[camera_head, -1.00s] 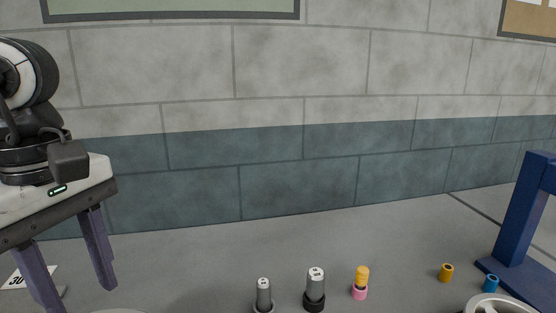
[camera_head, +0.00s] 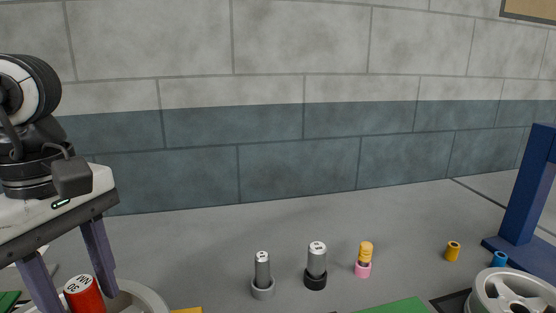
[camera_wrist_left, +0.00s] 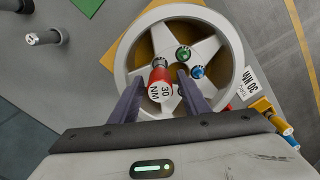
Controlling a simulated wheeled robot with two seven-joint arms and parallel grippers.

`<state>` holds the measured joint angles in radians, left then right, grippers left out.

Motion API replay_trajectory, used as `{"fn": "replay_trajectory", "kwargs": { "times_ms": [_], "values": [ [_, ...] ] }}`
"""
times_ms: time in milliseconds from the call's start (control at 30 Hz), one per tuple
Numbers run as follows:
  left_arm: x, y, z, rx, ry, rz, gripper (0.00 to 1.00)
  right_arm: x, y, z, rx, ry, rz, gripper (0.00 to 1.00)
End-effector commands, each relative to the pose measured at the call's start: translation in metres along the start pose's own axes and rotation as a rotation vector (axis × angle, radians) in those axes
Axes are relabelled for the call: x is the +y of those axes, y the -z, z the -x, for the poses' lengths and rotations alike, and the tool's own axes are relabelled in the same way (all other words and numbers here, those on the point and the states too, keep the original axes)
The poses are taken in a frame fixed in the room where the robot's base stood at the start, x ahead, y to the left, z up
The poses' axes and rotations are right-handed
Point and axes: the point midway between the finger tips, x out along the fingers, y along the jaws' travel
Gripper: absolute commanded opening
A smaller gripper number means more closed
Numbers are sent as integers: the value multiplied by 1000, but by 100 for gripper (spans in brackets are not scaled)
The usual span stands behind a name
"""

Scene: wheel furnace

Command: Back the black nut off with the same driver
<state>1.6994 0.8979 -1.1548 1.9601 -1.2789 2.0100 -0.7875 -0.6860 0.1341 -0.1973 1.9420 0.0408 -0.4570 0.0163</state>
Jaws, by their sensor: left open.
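The red driver (camera_head: 84,294), marked 30 NM, stands in a pale spoked wheel (camera_head: 148,299) at the bottom left of the head view. My left gripper (camera_head: 80,280) is open above the wheel. In the left wrist view the red driver (camera_wrist_left: 160,100) shows between the fingers of my left gripper (camera_wrist_left: 159,78), with no clear grip on it. Its grey end reaches onto the wheel (camera_wrist_left: 225,55). A green nut (camera_wrist_left: 183,54) and a blue nut (camera_wrist_left: 197,72) sit near the hub. I cannot make out a black nut; the driver may hide it. My right gripper is not in view.
Grey drivers stand in a grey ring (camera_head: 263,291) and a black ring (camera_head: 316,281). A yellow piece (camera_head: 365,250) stands on a pink one (camera_head: 362,270). Another wheel (camera_head: 513,289) and a blue frame (camera_head: 525,205) are at right. A 30 NM card (camera_wrist_left: 250,80) lies beside the wheel.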

Motion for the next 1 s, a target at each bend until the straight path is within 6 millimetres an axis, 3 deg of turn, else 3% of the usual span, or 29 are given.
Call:
{"fn": "replay_trajectory", "kwargs": {
  "times_ms": [33,200,300,1000],
  "values": [
    [0,0,0,0,0,0,40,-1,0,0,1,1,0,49],
    [0,0,0,0,0,0,12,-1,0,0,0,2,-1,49],
    [0,0,0,0,-1,0,0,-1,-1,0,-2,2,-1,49],
    [0,0,35,0,0,0,0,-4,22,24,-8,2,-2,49]
  ]
}}
